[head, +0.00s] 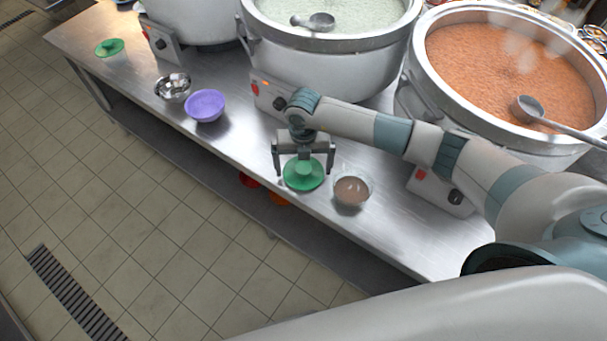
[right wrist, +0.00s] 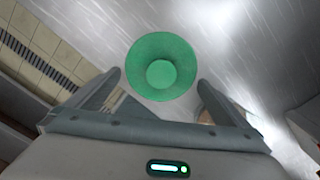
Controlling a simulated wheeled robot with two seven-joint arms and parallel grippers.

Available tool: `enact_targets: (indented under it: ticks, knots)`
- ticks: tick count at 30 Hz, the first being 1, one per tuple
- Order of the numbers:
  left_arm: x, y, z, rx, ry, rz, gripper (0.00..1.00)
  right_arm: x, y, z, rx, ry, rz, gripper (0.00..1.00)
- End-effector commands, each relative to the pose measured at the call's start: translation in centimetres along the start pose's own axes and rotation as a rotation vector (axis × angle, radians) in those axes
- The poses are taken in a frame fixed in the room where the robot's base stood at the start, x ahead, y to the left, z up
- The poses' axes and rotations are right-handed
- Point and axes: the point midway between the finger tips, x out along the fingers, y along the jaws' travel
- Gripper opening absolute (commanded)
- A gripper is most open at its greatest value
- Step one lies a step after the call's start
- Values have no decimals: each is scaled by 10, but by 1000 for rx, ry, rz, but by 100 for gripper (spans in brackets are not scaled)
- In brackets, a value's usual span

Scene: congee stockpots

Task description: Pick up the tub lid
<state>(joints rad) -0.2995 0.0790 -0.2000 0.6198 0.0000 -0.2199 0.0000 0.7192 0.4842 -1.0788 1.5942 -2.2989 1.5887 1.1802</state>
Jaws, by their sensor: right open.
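A round green tub lid (head: 304,174) with a raised knob lies on the steel counter near its front edge. My right gripper (head: 304,172) is above it, pointing down, with its two fingers apart on either side of the lid. In the right wrist view the lid (right wrist: 161,67) shows between and beyond the open fingertips (right wrist: 158,80), with nothing held. A second green lid (head: 109,47) sits on a clear tub at the far left end of the counter. My left gripper is not in view.
A clear tub of brown food (head: 352,188) stands just right of the lid. A purple bowl (head: 205,106) and a metal bowl (head: 172,87) stand to the left. Large stockpots, one of pale congee (head: 330,38) and one of orange (head: 500,70), line the back. The counter's front edge is close.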

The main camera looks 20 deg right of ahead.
Motion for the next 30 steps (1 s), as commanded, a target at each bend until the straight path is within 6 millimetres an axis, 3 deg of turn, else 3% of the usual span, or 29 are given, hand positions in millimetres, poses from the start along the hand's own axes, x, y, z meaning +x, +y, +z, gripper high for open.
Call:
enact_targets:
  ticks: [4, 20, 24, 30]
  knots:
    - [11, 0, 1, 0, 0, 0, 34, 15, 0, 0, 1, 1, -1, 100]
    - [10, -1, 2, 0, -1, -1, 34, 16, 0, 0, 1, 0, 0, 100]
    - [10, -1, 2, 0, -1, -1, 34, 16, 0, 0, 1, 0, 0, 73]
    - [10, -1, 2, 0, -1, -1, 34, 16, 0, 0, 1, 0, 0, 73]
